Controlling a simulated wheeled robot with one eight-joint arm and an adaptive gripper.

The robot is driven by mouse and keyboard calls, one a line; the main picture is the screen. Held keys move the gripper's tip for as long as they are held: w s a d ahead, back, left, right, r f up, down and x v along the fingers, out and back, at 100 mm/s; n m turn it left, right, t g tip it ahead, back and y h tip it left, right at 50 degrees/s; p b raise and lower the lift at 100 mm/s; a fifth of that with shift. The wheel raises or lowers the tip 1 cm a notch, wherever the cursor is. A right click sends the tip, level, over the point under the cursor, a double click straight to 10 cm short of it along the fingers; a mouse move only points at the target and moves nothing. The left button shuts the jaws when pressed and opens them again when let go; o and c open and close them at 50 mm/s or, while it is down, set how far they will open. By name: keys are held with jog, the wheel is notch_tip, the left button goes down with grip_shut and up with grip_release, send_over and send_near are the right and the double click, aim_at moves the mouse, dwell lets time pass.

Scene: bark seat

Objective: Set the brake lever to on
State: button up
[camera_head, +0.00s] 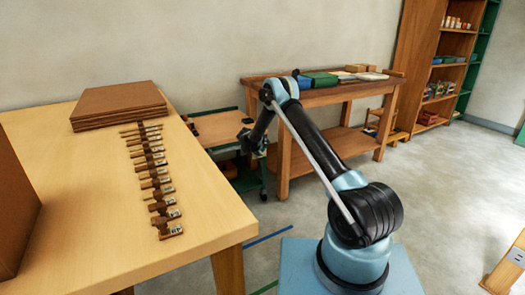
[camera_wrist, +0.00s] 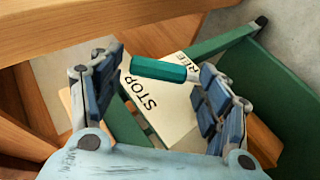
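A teal lever handle (camera_wrist: 158,69) on a short metal rod shows in the wrist view, lying across a white plate (camera_wrist: 178,112). The plate reads STOP, and a second word ending in "REE" is partly covered. The lever appears to belong to a green-framed cart (camera_head: 258,178) in the head view, where the lever itself is too small or hidden to see. My gripper (camera_wrist: 158,62) is open, with one finger pad on each side of the handle. I cannot tell whether the right pad touches the rod. In the head view my gripper (camera_head: 250,143) hangs at the cart's right side.
A wooden workbench (camera_head: 330,95) stands just behind and right of the cart. A pale table (camera_head: 90,235) with a row of small brown pieces and stacked boards fills the left. A wooden edge (camera_wrist: 90,30) crosses the top of the wrist view.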

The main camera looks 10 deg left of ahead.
jog(key=v, duration=1.2)
jog(key=shift+w, duration=0.1)
jog(key=shift+c, duration=0.6)
